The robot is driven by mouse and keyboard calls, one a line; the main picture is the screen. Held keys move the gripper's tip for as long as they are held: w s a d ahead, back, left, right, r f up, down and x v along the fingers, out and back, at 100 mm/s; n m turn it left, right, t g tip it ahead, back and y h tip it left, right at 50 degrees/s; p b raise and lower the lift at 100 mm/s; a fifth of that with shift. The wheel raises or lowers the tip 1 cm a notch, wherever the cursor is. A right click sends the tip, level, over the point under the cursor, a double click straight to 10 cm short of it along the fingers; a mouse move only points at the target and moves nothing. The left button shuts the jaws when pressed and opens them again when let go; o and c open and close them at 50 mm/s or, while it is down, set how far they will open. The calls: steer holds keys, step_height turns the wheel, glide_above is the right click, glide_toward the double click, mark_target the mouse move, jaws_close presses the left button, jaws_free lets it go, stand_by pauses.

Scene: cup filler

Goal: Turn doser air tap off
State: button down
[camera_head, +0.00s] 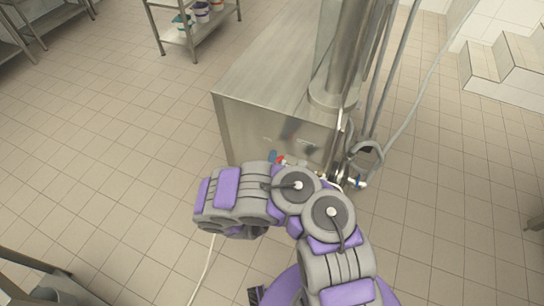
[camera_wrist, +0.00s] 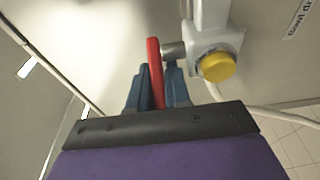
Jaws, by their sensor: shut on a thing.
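The doser air tap shows in the wrist view as a red lever (camera_wrist: 155,68) on a metal stem, joined to a white valve body (camera_wrist: 215,44) with a yellow round cap (camera_wrist: 218,67). My gripper (camera_wrist: 157,85) has its blue fingers shut on the red lever, one finger on each side. The lever stands nearly upright in that view. My arm hides part of the machine's lower front there.
The steel machine cabinet (camera_head: 270,80) with its vertical column stands ahead. A pale hose (camera_head: 425,75) runs down on its right, near a round grey fitting (camera_head: 365,158). A shelf with tubs (camera_head: 200,20) stands at the back. Tiled floor is free on the left.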

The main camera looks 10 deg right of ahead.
steer(key=n+y, duration=0.1)
steer(key=y, duration=0.1)
steer(key=s+n+t+y, duration=0.1)
steer(key=y, duration=0.1)
steer(key=n+y+p, duration=0.1)
steer(key=n+y, duration=0.1)
steer(key=shift+s+d+f, duration=0.15)
steer(key=shift+d+f, duration=0.1)
steer(key=shift+s+n+y+b, duration=0.2)
steer(key=shift+n+y+b, duration=0.4)
steer(key=shift+n+y, duration=1)
steer(key=shift+a+y, duration=0.1)
steer(key=shift+y, duration=0.6)
steer(key=c, duration=1.4)
jaws_free()
steer(key=shift+c, duration=0.2)
steer(key=shift+r, duration=0.1)
